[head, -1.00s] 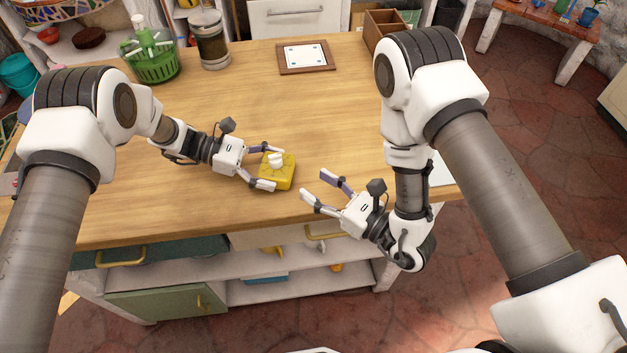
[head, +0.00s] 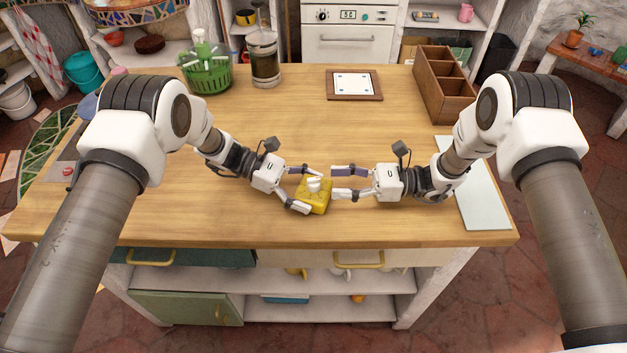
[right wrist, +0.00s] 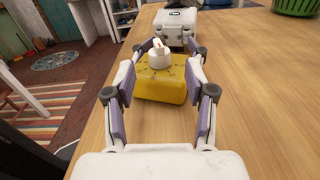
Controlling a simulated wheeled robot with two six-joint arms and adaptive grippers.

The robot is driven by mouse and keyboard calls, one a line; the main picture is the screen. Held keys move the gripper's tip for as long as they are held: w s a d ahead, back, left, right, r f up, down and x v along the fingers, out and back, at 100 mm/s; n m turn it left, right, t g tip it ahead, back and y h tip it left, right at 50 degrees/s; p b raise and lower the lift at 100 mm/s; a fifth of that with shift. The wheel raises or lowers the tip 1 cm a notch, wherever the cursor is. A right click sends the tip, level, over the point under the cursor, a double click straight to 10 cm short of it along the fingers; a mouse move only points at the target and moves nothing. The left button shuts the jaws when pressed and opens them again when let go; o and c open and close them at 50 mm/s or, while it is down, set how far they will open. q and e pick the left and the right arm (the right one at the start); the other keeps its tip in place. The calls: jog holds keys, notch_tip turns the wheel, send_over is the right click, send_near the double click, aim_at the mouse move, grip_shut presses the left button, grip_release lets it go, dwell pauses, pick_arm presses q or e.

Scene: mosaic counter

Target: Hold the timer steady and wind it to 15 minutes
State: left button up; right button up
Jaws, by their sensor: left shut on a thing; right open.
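The yellow timer (head: 316,203) sits on the wooden counter near its front edge, with a white knob (head: 313,185) on top. My left gripper (head: 314,191) is shut on the timer from the left, one finger on the far side and one on the near side. My right gripper (head: 333,183) is open and empty, close to the timer's right side. In the right wrist view, the timer (right wrist: 160,88) and its white knob (right wrist: 159,56) lie ahead between my right fingers (right wrist: 157,80). Dark marks show around the knob, but the setting is unreadable.
A green basket (head: 208,78) and a glass jar (head: 264,62) stand at the back left. A framed tile (head: 354,84) and a wooden divided box (head: 440,85) stand at the back. A pale board (head: 480,200) lies at the right.

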aim_at(319, 185)
jog(key=a, duration=0.6)
jog(key=shift+a, duration=0.1)
grip_shut()
jog(key=shift+m+t, duration=0.4)
jog(key=shift+t, duration=0.2)
jog(key=m+t+h, duration=0.1)
jog(key=m+t, duration=0.2)
jog(key=t, duration=0.2)
jog(key=shift+m, duration=0.3)
jog(key=shift+m+t+h, duration=1)
jog(key=shift+m+t, duration=0.1)
jog(key=shift+t, duration=0.4)
jog(key=shift+m+t+h, duration=1)
jog(key=shift+m+t, duration=0.1)
jog(key=shift+t, duration=0.4)
